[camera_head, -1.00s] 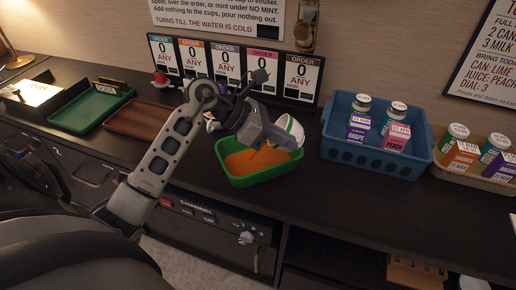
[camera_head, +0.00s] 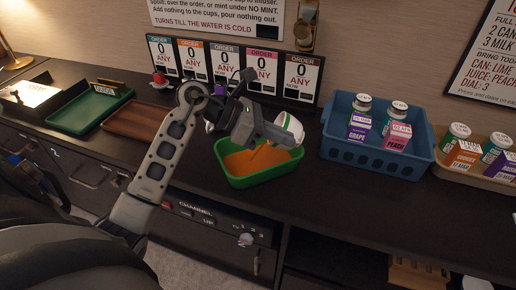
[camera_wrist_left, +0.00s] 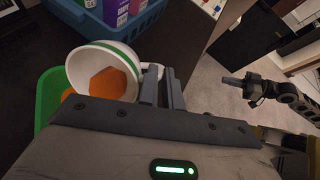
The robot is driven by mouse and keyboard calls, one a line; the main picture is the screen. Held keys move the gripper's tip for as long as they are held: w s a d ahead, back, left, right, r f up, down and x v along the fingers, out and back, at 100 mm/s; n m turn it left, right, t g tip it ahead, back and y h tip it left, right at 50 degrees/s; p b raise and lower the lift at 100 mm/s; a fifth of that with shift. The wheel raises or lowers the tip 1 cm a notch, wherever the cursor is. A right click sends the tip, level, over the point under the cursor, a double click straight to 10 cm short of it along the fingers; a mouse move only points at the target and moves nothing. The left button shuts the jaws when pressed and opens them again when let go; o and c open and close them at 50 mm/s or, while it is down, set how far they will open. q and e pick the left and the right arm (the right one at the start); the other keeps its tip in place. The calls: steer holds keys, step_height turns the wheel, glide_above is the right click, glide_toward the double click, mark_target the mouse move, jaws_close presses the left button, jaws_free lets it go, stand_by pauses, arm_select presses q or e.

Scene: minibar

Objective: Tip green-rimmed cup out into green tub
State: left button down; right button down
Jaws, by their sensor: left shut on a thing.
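The white cup with a green rim band (camera_head: 289,130) is held tilted above the right part of the green tub (camera_head: 263,179). My left gripper (camera_head: 274,133) is shut on the cup at its handle side. In the left wrist view the cup (camera_wrist_left: 82,62) shows its open mouth, with an orange patch inside. The tub (camera_wrist_left: 46,98) shows partly behind the cup there. Orange liquid (camera_head: 253,160) covers the tub's bottom. A dark arm end, seemingly my right gripper (camera_wrist_left: 237,81), shows at the right of the left wrist view; its jaws are unclear.
A blue crate (camera_head: 350,151) with several bottles and cartons stands right of the tub. A tan tray (camera_head: 464,175) with more is farther right. A brown tray (camera_head: 140,122) and a green tray (camera_head: 88,112) lie left. Order cards (camera_head: 262,68) stand behind. Bare counter lies right-front of the tub.

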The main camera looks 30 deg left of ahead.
arm_select(q)
steer(key=shift+a, duration=0.15)
arm_select(e)
steer(key=shift+a+f, duration=0.1)
steer(key=shift+f, duration=0.05)
arm_select(q)
steer(key=shift+s+a+r+t+h+b, duration=0.15)
steer(key=shift+t+h+b, duration=0.25)
steer(key=shift+h+b, duration=0.15)
arm_select(e)
steer(key=shift+a, duration=0.15)
arm_select(q)
steer(key=shift+s+a+h+b, duration=0.15)
steer(key=shift+a+h+b, duration=0.2)
steer(key=shift+b, duration=0.3)
arm_select(e)
steer(key=shift+a+f, duration=0.15)
steer(key=shift+f, duration=0.25)
arm_select(q)
steer(key=shift+s+a+b, duration=0.15)
steer(key=shift+a+b, duration=0.2)
steer(key=shift+b, duration=0.1)
arm_select(e)
steer(key=shift+a+y, duration=0.2)
steer(key=shift+y, duration=0.1)
